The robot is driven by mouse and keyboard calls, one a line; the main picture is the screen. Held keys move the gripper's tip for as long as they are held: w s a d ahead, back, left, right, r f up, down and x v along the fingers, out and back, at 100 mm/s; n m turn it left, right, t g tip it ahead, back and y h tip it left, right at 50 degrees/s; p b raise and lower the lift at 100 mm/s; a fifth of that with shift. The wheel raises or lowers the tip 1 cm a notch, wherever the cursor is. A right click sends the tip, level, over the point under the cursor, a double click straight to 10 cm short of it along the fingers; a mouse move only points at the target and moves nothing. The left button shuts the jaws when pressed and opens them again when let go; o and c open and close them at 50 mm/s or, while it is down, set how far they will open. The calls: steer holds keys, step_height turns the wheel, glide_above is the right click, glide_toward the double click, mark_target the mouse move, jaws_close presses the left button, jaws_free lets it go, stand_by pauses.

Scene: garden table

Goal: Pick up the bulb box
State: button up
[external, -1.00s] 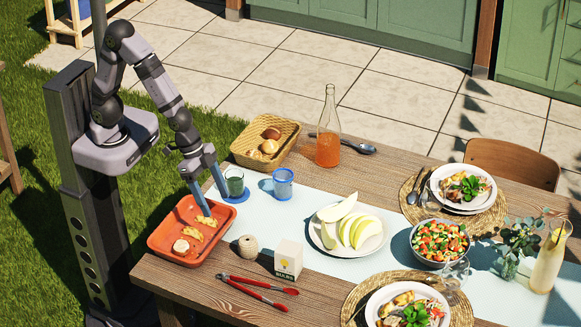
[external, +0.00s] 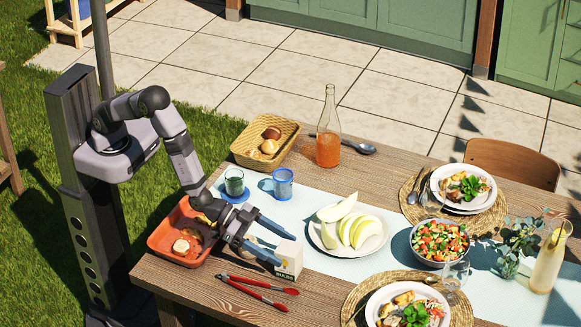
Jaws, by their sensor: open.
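The bulb box (external: 289,262) is a small white carton with a yellow picture and dark lettering. It stands upright on the wooden table, just in front of the pale runner. My gripper (external: 287,250) is open and reaches in from the left, low over the table. Its blue-grey fingers point right, one toward the back of the box and one toward its left front side. The near finger covers part of the box's left side. I cannot tell whether either finger touches the box.
Red-handled tongs (external: 258,288) lie in front of the box. The plate of melon slices (external: 371,240) stands behind and right. An orange tray (external: 158,240) with food lies left, under my wrist.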

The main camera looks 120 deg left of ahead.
mark_target(299, 257)
steer(key=shift+x, duration=0.9)
steer(key=shift+w, duration=0.1)
steer(key=shift+p+x, duration=1.05)
steer(key=shift+x, duration=1.5)
steer(key=shift+a+r, duration=0.1)
steer(key=shift+a, duration=0.05)
steer(key=c, duration=1.2)
